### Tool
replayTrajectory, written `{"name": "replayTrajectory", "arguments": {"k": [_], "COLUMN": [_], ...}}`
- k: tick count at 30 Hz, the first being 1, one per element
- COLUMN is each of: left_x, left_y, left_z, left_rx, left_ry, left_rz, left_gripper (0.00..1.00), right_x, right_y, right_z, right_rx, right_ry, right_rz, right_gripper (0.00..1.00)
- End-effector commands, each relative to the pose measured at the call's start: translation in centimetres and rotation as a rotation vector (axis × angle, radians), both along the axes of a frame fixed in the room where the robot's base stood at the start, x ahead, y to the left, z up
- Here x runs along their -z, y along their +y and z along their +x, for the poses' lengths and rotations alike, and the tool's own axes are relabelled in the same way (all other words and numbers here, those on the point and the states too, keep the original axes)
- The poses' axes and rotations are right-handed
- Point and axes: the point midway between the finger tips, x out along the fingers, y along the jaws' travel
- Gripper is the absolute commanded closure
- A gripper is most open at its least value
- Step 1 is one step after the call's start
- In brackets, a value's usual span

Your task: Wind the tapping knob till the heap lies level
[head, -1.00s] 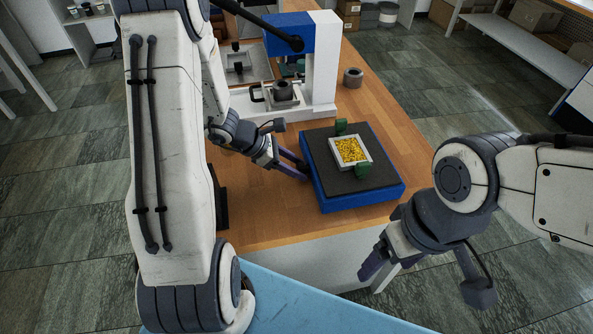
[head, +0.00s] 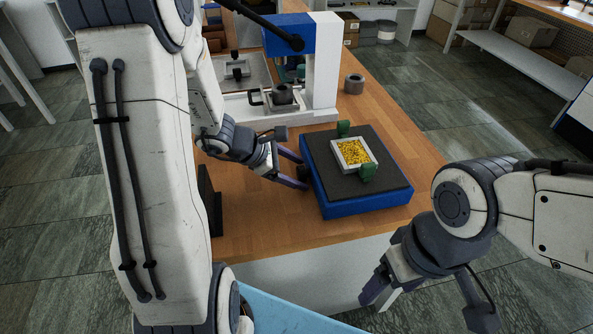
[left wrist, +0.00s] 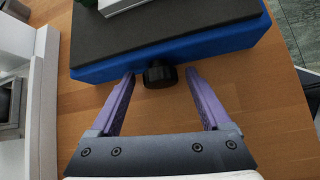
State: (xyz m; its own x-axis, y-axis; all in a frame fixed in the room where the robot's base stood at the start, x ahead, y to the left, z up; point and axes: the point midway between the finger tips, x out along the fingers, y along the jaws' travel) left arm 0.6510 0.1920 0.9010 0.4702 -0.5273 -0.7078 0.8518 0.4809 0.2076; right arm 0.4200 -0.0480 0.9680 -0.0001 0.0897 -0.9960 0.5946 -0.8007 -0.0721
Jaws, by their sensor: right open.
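A blue tapping box (head: 355,204) with a dark top stands on the wooden bench. On it sits a pale square tray (head: 371,152) between two green blocks (head: 343,128). Yellow grains (head: 350,152) fill the tray; I cannot tell if they lie level. The black tapping knob (left wrist: 160,75) sticks out of the box's near side in the left wrist view. My left gripper (left wrist: 159,82) is open, its purple fingers either side of the knob with gaps visible. My right gripper (head: 378,296) is open and empty, low in front of the bench.
A blue and white press (head: 322,65) stands behind the box, with a grey cup-like part (head: 283,95) on its base. A small grey ring (head: 354,83) lies to its right. Bare bench (head: 265,222) lies nearer than the box.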

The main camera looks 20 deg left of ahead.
Motion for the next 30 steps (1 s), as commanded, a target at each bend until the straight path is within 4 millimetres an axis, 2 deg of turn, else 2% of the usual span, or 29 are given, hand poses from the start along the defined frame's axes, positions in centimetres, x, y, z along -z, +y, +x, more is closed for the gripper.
{"name": "replayTrajectory", "arguments": {"k": [8,21,30], "left_x": [-0.3,-5.9,-7.4], "left_y": [0.3,4.4,5.6], "left_z": [-0.1,-3.8,-4.9], "left_rx": [-0.001,-0.004,-0.001], "left_ry": [-0.001,-0.002,0.001], "left_rz": [-0.001,0.002,0.000], "left_gripper": [0.19,0.19,0.19], "right_x": [-0.1,-1.9,-2.1], "right_y": [0.0,0.0,0.0], "right_z": [0.0,0.0,0.0], "right_rx": [0.000,0.000,0.000], "right_ry": [0.000,0.000,0.000], "right_rz": [0.000,0.000,0.000], "right_gripper": [0.19,0.19,0.19]}}
